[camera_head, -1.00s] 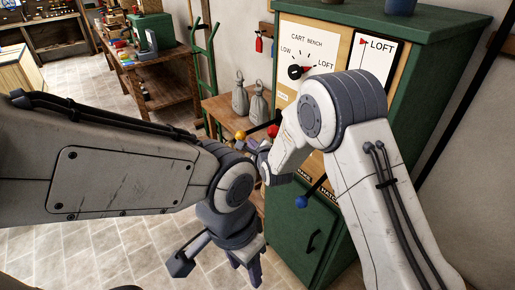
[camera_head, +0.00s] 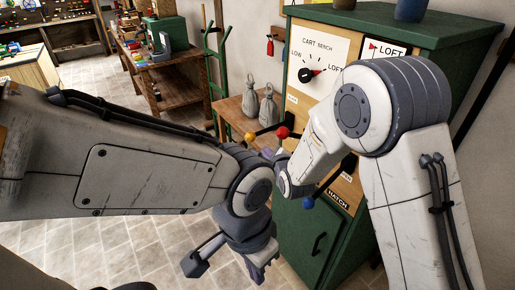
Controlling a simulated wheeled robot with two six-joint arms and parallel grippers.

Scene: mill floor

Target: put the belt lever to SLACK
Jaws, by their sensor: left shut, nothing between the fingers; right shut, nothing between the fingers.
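The green cabinet (camera_head: 446,45) carries a wooden panel with levers. A yellow knob (camera_head: 250,137), a red knob (camera_head: 282,132) and a blue knob (camera_head: 308,203) show at lever ends. The blue one hangs low near a HATCH label (camera_head: 338,201). I cannot read which lever is the belt lever; my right forearm covers much of the panel. My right gripper (camera_head: 274,160) is shut and empty, partly hidden, close to the red and yellow knobs; contact cannot be told. My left gripper (camera_head: 256,274) is shut and empty, pointing down in front of the cabinet's lower door.
A dial (camera_head: 312,72) marked LOW, CART BENCH and LOFT points toward LOFT. A LOFT flag card (camera_head: 385,58) is beside it. Tiled floor at left is open.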

